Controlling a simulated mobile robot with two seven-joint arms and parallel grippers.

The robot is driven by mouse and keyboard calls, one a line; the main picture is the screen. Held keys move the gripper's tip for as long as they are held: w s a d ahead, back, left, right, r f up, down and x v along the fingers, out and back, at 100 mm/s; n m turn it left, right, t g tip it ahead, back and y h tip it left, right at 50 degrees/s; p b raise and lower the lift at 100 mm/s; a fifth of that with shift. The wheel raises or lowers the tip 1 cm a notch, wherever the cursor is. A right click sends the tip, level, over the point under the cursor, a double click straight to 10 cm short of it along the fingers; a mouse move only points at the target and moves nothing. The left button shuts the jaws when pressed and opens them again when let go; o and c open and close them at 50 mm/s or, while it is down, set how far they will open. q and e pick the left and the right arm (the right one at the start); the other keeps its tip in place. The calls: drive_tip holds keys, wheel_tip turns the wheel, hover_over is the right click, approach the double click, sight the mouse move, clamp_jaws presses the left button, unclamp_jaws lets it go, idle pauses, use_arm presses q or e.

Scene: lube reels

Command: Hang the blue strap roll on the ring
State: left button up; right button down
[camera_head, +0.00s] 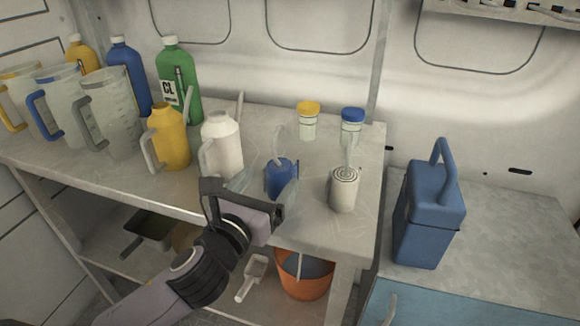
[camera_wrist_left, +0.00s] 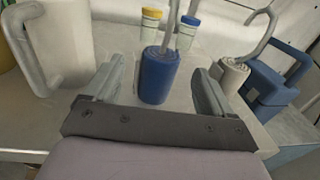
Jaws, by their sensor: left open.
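The blue strap roll (camera_head: 280,179) stands upright on the grey workbench, with a thin grey stem rising from its top. My left gripper (camera_head: 268,190) is open at its near side and partly covers it in the head view. In the left wrist view the blue roll (camera_wrist_left: 158,76) stands ahead of and between the two spread fingers of my left gripper (camera_wrist_left: 158,88); no grip on it shows. I cannot make out a separate ring with certainty; a curved grey hook (camera_wrist_left: 264,28) rises above the white roll in the left wrist view. My right gripper is not in view.
A white roll (camera_head: 344,190) stands right of the blue roll. Behind are yellow-capped (camera_head: 308,121) and blue-capped jars (camera_head: 352,125). A white jug (camera_head: 221,146) and yellow jug (camera_head: 168,138) stand left. A blue case (camera_head: 428,215) is right. An orange bucket (camera_head: 304,277) sits below.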

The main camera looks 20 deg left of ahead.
sight(278, 166)
use_arm(q)
drive_tip(key=shift+w+d+r, duration=0.15)
drive_tip(key=shift+w+r, duration=0.05)
drive_tip(key=shift+w, duration=0.9)
drive_tip(key=shift+w+d+r, duration=0.1)
drive_tip(key=shift+w+d, duration=0.1)
drive_tip(key=shift+w, duration=1.1)
drive_tip(key=shift+w+d, duration=0.15)
drive_tip(key=shift+w, duration=1.15)
drive_tip(key=c, duration=1.2)
